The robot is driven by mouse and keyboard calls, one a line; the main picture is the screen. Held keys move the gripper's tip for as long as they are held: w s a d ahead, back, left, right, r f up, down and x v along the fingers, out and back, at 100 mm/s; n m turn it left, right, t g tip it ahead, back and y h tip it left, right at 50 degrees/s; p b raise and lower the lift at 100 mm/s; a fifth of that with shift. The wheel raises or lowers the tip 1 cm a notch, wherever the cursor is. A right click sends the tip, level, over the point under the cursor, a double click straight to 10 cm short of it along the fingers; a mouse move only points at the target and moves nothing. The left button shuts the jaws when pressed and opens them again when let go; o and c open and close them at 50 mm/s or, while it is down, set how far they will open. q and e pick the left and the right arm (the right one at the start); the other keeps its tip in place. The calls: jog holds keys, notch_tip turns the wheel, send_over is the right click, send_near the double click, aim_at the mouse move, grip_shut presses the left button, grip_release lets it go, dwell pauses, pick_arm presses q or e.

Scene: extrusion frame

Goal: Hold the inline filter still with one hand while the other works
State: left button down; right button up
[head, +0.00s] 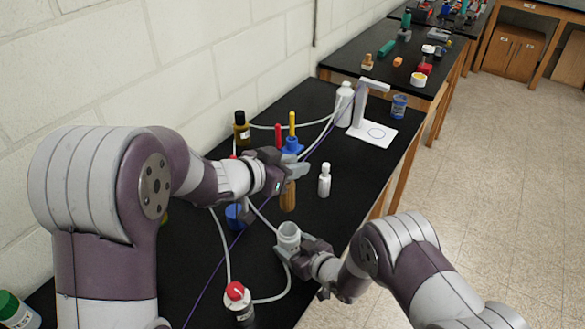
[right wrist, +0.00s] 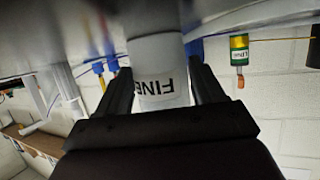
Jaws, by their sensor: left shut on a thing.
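A white cylinder (head: 288,237), seemingly the inline filter, stands upright at the near right part of the black bench, with pale tubing beside it. In the right wrist view the white cylinder (right wrist: 162,85) shows lettering reading "FINE". My right gripper (head: 298,248) has its fingers on either side of it; whether they press on it I cannot tell. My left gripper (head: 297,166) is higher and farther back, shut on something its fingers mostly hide. A brown upright piece (head: 288,196) shows just below those fingers, and a blue part (head: 292,147) just beyond them.
A small white bottle (head: 324,180) stands right of my left gripper. A red-capped bottle (head: 238,300) is at the near edge. A white stand (head: 373,132), a blue-labelled jar (head: 399,106) and a dark bottle (head: 242,130) stand farther back. Loose tubing crosses the bench; the wall borders its left.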

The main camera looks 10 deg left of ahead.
jog(key=shift+o, duration=1.3)
jog(key=v, duration=1.2)
jog(key=shift+s+d+f, duration=0.1)
